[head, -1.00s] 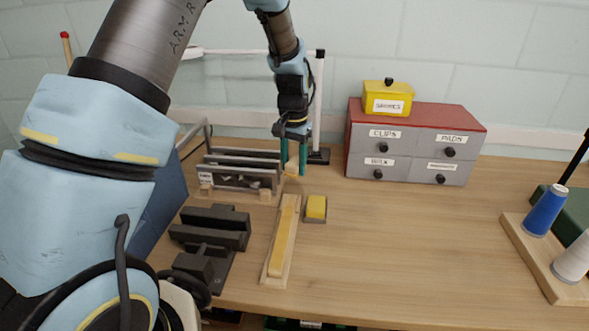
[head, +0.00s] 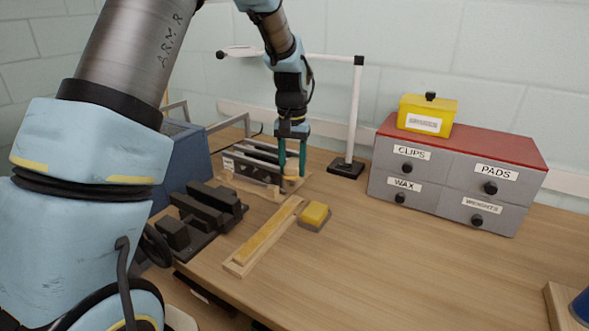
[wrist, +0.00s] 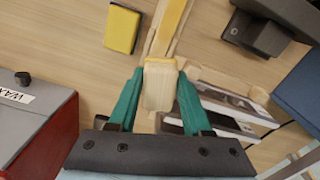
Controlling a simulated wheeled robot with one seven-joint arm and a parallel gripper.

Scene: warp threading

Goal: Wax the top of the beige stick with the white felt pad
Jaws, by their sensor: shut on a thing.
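My gripper (head: 291,174) is shut on a pale cream block, seemingly the white felt pad, which shows between the teal fingers in the wrist view (wrist: 158,88). In the head view the block (head: 291,184) is mostly hidden by the fingers, and I cannot tell whether it touches anything below. A long yellowish-beige stick (head: 268,235) lies in a pale wooden holder (head: 238,268) on the bench. My gripper is past the stick's far end, beside the rack.
A yellow block (head: 314,213) on a grey base sits right of the stick. A slotted rack (head: 255,172) stands by my gripper, and a black clamp-like fixture (head: 205,215) is left. Labelled drawers (head: 450,180) and a white post stand (head: 355,110) are behind.

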